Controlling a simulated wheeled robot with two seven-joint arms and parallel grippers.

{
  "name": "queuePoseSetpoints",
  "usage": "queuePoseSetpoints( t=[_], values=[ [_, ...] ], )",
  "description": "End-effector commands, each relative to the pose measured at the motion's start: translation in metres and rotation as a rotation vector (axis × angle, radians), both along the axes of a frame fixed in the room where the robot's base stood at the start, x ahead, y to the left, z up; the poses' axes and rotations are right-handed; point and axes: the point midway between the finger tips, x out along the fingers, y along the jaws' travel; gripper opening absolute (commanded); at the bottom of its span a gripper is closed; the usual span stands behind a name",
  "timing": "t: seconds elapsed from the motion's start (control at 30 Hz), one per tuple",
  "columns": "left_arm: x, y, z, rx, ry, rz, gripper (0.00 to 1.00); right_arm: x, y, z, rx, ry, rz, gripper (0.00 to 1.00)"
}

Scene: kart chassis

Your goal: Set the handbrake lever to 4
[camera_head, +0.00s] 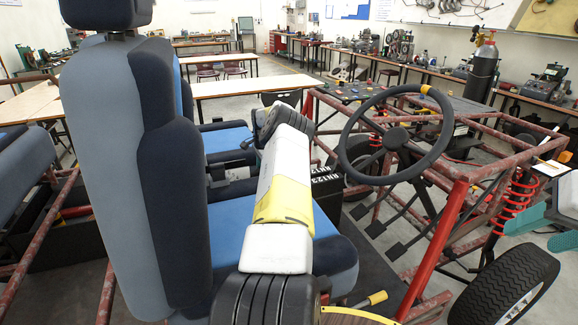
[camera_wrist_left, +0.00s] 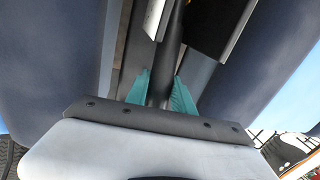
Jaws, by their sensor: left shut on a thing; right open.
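In the left wrist view my left gripper (camera_wrist_left: 160,95) has its teal fingers closed on either side of a dark upright rod, which looks like the handbrake lever (camera_wrist_left: 165,60). The lever's lower end is hidden behind the gripper body. In the head view my left arm reaches in over the blue seats and hides that gripper and the lever. A black panel with white letters and numbers (camera_head: 325,181) shows just right of the arm; its full marking and the lever's setting cannot be read. My right gripper (camera_head: 543,232) is open and empty at the right edge, above the front wheel.
The grey and blue seat back (camera_head: 125,170) stands close left of my left arm. The steering wheel (camera_head: 398,133) and red tube frame (camera_head: 440,245) lie to the right. A yellow-tipped handle (camera_head: 376,298) sits low near the frame. The front tyre (camera_head: 500,285) is below my right gripper.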

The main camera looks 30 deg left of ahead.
Motion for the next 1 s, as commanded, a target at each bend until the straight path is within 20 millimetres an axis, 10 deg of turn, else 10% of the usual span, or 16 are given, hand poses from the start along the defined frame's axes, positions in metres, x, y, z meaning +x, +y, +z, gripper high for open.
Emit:
queuePoseSetpoints(
  t=[1.0],
  values=[
    [-0.008,0.01,0.021,-0.044,-0.06,0.01,0.0,0.0,0.0,0.0,0.0,0.0,0.0,0.5]
  ],
)
